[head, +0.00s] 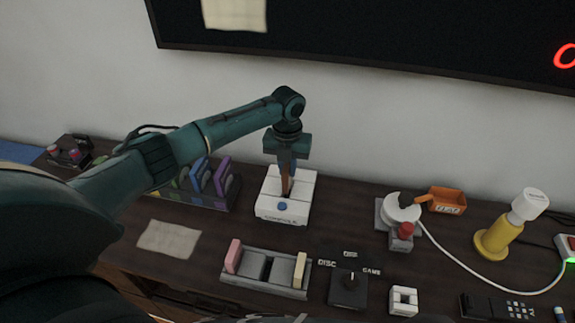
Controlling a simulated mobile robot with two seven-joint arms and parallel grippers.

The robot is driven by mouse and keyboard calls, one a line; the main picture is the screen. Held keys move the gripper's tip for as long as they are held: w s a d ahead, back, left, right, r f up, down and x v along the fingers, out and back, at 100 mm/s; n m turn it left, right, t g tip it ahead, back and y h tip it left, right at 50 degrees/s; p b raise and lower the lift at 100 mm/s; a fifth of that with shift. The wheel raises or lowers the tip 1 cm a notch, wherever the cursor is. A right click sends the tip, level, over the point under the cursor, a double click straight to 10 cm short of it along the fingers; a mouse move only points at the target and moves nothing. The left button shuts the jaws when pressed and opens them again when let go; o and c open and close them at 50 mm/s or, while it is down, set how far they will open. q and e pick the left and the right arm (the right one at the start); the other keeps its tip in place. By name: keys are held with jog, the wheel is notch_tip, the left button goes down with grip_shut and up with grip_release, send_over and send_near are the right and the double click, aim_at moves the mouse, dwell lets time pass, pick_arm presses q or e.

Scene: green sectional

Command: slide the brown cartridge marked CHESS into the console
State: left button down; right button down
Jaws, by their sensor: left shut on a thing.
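The CHESS marking cannot be read from here. My right gripper is not in view.
A rack with purple and blue upright pieces (222,175) stands left of the console. A grey holder (257,265) with pink and cream pieces is in front.

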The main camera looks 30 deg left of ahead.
aim_at(288, 180)
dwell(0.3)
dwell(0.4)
pick_arm(q)
jog(key=shift+f, duration=0.15)
jog(key=shift+f, duration=0.4)
jog(key=shift+f+b, duration=0.25)
jog(key=shift+b, duration=0.05)
jog(key=shift+f, duration=0.4)
jog(key=shift+f+b, duration=0.4)
jog(key=shift+b, duration=0.15)
jog(key=shift+f+b, duration=0.3)
jog(key=shift+f, duration=0.25)
jog(key=shift+f+b, duration=0.3)
jog(key=shift+f, duration=0.1)
